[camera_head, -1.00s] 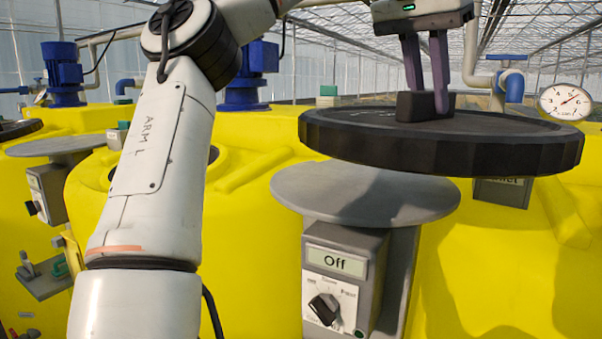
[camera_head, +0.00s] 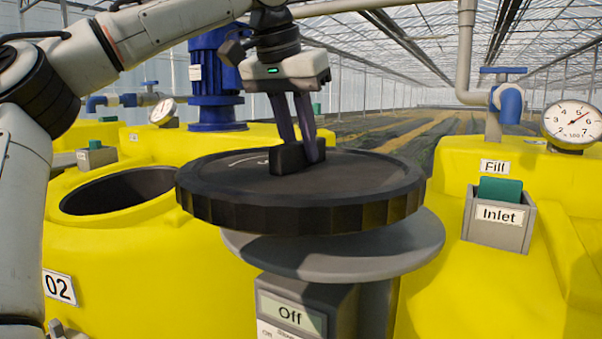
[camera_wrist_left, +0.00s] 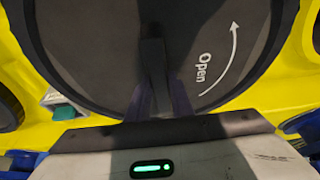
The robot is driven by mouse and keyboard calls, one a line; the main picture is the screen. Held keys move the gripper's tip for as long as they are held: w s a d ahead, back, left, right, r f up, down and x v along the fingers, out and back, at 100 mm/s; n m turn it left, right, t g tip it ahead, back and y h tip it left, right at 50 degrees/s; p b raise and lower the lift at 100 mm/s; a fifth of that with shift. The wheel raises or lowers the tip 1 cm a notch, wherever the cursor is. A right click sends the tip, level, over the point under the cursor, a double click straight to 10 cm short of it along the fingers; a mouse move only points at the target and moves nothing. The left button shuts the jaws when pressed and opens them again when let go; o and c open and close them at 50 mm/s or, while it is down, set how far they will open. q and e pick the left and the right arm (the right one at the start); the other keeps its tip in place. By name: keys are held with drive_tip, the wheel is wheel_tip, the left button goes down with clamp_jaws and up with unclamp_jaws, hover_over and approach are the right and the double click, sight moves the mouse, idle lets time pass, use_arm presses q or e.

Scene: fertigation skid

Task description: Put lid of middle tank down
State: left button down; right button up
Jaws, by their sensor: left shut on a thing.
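The black round lid (camera_head: 365,180) is level in the head view, with its block handle between the fingers of my left gripper (camera_head: 297,155). My left gripper is shut on this handle from above. The lid overlaps a grey round plate (camera_head: 412,243) and sits offset to its left; I cannot tell whether they touch. The tank marked 02 (camera_head: 120,265) has its round opening uncovered, left of the lid. In the left wrist view the lid (camera_wrist_left: 85,45) fills the middle, with an "Open" arrow, and the gripper (camera_wrist_left: 158,95) holds its handle. My right gripper is not in view.
A grey box reading "Off" (camera_head: 290,312) is below the plate. At right are an "Inlet" box (camera_head: 498,216), a gauge (camera_head: 573,124) and a blue valve (camera_head: 508,100). A blue motor (camera_head: 214,85) stands behind the lid.

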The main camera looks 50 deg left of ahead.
sight(300, 165)
use_arm(q)
drive_tip(key=shift+w+f, duration=0.1)
drive_tip(key=shift+f, duration=2.05)
drive_tip(key=shift+f, duration=0.15)
drive_tip(key=c, duration=1.6)
unclamp_jaws()
drive_tip(key=shift+f, duration=0.15)
drive_tip(key=shift+o, duration=0.2)
drive_tip(key=shift+r, duration=0.5)
drive_tip(key=v, duration=1.1)
drive_tip(key=shift+s+d+r, duration=0.15)
drive_tip(key=shift+s, duration=0.15)
